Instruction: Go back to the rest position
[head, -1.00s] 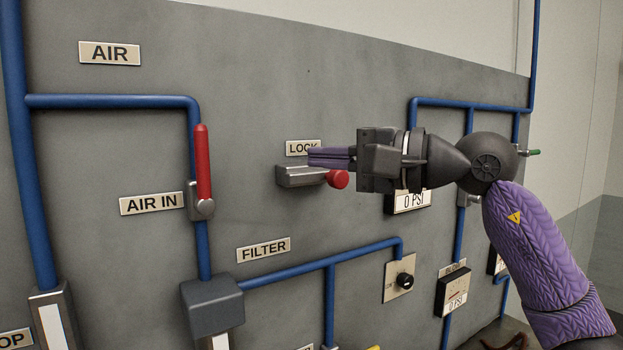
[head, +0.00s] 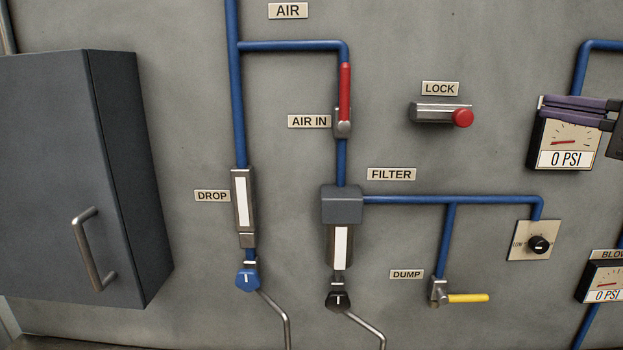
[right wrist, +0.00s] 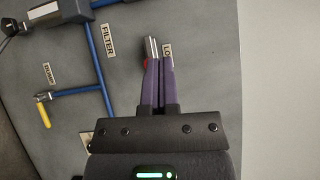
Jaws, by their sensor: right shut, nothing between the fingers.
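My right gripper (head: 580,110) shows at the right edge of the head view, its purple fingers pointing left in front of the upper gauge. It is shut and empty. My left gripper is not in view.
A grey panel (head: 400,30) carries blue pipes, a red-handled air-in valve (head: 345,92), a yellow dump lever (head: 468,298) and a 0 PSI gauge (head: 566,140). A dark cabinet (head: 75,180) juts out at the left. Open space lies right of the panel in the wrist view.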

